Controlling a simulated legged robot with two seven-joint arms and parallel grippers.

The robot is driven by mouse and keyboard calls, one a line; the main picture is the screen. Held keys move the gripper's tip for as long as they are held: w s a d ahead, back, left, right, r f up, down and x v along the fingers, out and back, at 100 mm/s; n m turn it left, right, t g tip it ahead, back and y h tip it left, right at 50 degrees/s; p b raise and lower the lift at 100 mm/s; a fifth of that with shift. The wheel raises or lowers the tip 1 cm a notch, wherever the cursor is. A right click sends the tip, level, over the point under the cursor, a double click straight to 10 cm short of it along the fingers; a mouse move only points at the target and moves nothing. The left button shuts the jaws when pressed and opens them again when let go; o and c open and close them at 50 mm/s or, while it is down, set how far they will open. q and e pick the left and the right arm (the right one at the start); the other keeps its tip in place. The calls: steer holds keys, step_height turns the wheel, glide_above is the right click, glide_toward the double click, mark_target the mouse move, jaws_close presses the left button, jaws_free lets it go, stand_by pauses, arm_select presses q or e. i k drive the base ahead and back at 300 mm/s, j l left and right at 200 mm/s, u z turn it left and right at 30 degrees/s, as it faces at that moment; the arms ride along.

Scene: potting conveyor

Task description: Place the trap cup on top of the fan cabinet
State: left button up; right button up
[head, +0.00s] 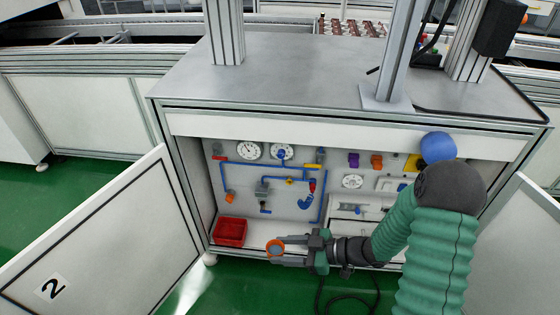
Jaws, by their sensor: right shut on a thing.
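My right gripper (284,250) reaches in from the right at the cabinet's open front, low down near its floor. It is shut on a small orange round cup with a dark opening (274,246), which I take to be the trap cup. The gripper fingers hide part of it. The fan cabinet (290,78) has a flat grey top, well above the gripper, and its front doors stand open. My left gripper is not in view.
A red bin (230,232) stands on the cabinet floor at left. Gauges, blue pipes and valves cover the back panel (285,180). Metal posts (398,55) rise from the top, with clear surface between them. The open left door (100,240) is marked 2.

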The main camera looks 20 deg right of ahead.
mark_target(296, 83)
steer(key=i+j+z, duration=0.1)
steer(key=j+z, duration=0.25)
steer(key=i+j+z, duration=0.1)
steer(key=z, duration=0.3)
steer(key=j+z, duration=0.35)
